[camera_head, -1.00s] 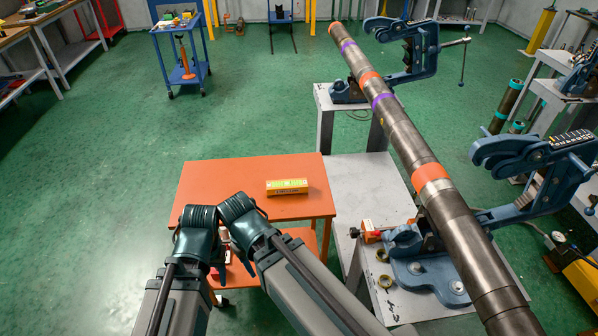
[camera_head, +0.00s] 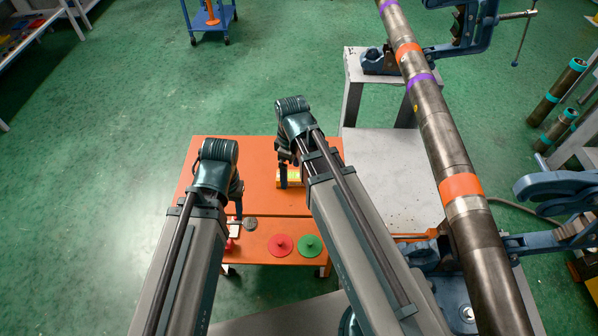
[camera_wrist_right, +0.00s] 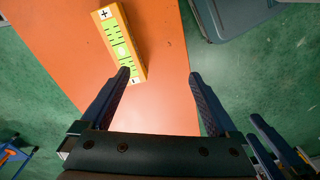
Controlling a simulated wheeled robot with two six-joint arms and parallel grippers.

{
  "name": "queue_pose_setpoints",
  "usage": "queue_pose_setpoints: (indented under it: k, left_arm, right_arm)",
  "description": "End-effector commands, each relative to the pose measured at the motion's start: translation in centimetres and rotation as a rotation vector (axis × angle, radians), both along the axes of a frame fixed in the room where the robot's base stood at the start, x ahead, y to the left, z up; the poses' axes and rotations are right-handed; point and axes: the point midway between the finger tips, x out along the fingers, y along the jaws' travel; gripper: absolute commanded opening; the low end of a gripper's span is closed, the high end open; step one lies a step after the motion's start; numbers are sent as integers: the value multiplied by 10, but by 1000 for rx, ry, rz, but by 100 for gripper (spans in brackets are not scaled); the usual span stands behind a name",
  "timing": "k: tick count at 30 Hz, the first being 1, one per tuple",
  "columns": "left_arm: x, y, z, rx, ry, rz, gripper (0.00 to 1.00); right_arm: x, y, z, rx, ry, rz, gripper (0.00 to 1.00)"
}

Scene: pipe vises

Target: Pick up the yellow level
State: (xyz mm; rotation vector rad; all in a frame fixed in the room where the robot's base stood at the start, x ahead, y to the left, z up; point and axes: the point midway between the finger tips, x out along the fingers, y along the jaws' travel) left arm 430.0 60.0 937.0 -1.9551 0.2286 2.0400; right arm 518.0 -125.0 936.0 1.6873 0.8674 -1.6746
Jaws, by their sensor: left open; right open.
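The yellow level (camera_wrist_right: 121,44) lies on the orange table top (camera_wrist_right: 165,110), with a green vial face and plus and minus marks showing in the right wrist view. In the head view only part of the level (camera_head: 292,175) shows beside my right gripper (camera_head: 287,172). My right gripper is open and empty above the table; in the right wrist view its left fingertip overlaps the near end of the level, and the level lies left of the gap between the fingers (camera_wrist_right: 158,75). My left gripper (camera_head: 238,203) is open, at the table's left front, partly hidden by its wrist.
A long steel pipe (camera_head: 445,150) with orange and purple bands runs across blue vises (camera_head: 470,30) on the right. A grey stand (camera_head: 395,170) adjoins the table. A red disc (camera_head: 281,245) and a green disc (camera_head: 309,245) lie on the lower orange shelf.

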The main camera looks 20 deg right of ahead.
Motion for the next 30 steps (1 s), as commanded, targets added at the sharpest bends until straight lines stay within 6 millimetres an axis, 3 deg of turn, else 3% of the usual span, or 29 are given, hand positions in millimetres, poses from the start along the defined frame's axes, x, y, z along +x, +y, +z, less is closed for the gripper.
queue_pose_setpoints:
  k: [1, 3, 10, 20, 30]
  left_arm:
    - [0, 0, 10, 0, 0, 0, 50]
    - [0, 0, 14, 0, 0, 0, 50]
    - [0, 0, 22, 0, 0, 0, 50]
    - [0, 0, 15, 0, 0, 0, 50]
    - [0, 0, -26, 0, 0, 0, 50]
  right_arm:
    - [15, -14, 10, 19, -10, 61, 95]
    - [27, -28, 15, 39, -26, 156, 95]
    - [47, -56, 23, 72, -66, 340, 95]
    - [49, -58, 17, 75, -72, 370, 95]
    - [50, -54, -25, 75, -72, 370, 95]
